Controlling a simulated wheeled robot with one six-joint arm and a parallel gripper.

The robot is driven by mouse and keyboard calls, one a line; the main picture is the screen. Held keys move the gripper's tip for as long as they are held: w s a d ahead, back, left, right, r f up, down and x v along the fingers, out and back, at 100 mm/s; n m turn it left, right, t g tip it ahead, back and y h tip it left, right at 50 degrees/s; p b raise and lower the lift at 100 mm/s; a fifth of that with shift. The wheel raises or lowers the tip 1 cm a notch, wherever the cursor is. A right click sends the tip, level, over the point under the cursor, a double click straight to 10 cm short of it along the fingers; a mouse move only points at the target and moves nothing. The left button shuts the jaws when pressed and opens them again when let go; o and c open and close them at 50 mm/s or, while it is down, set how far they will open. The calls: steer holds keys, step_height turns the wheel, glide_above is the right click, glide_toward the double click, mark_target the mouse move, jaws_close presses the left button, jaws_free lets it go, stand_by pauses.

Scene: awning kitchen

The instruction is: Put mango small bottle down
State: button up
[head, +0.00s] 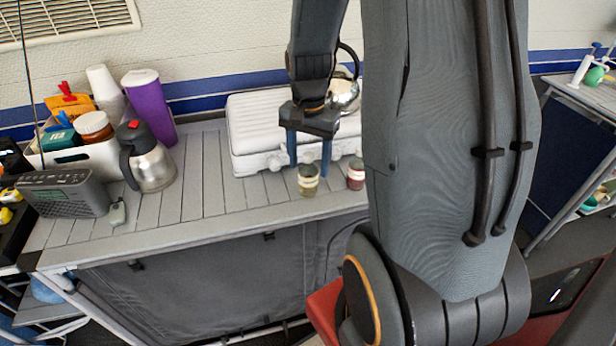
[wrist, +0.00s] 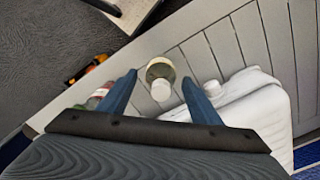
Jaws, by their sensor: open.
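The mango small bottle, with a pale yellowish band (head: 308,182), stands on the grey slatted table near its front edge. In the wrist view the bottle (wrist: 159,69), with a white cap, shows between and just beyond the fingertips. My gripper (head: 310,168) points down over it with two blue fingers apart, one on each side; it also shows in the wrist view (wrist: 160,78). It is open, and I cannot tell whether a finger touches the bottle.
A small red bottle (head: 356,174) stands just right. A white ribbed case (head: 262,158) lies behind. A steel jug (head: 152,168), a grey radio (head: 66,194) and a filled white bin (head: 62,155) stand left. The slats (head: 215,193) left of the case are clear.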

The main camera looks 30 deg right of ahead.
mark_target(308, 171)
steer(key=shift+f+p, duration=0.3)
steer(key=shift+f, duration=1.45)
steer(key=c, duration=1.2)
steer(key=shift+r, duration=0.15)
